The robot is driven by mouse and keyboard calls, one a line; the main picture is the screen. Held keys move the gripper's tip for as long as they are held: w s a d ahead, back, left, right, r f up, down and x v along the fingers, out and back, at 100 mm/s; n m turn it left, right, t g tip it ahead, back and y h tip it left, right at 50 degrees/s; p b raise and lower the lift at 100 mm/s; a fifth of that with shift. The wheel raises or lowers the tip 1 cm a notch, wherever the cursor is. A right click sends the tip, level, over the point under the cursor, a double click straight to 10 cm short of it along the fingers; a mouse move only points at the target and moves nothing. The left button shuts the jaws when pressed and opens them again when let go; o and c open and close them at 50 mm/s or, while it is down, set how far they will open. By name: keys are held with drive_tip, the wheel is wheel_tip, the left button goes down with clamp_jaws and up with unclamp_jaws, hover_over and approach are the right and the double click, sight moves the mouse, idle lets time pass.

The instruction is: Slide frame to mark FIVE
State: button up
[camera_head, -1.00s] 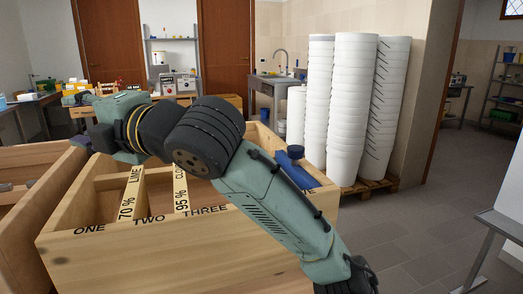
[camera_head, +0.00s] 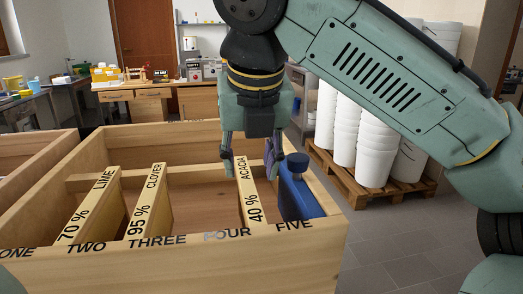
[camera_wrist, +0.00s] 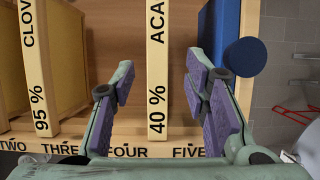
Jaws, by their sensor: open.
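A wooden frame bar marked ACACIA 40 % (camera_head: 250,190) stands in the open wooden box (camera_head: 180,262), its near end between the FOUR and FIVE marks on the front wall. In the wrist view the same bar (camera_wrist: 157,60) runs between my fingers. My gripper (camera_head: 250,165) is open above the box, with one finger on each side of the bar and gaps on both sides in the wrist view (camera_wrist: 160,85). A blue block with a round knob (camera_head: 299,195) stands right of the bar, near the FIVE mark (camera_head: 294,225). The bar's lower part is hidden.
Bars marked CLOVER 95 % (camera_head: 148,205) and LIME 70 % (camera_head: 92,205) stand farther left in the box. The blue block is close to my right finger. White bucket stacks (camera_head: 350,120) on a pallet (camera_head: 375,183) stand behind to the right.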

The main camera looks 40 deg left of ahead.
drive_tip(key=x, duration=1)
drive_tip(key=shift+s, duration=0.15)
clamp_jaws()
idle(0.6)
drive_tip(key=shift+r, duration=0.1)
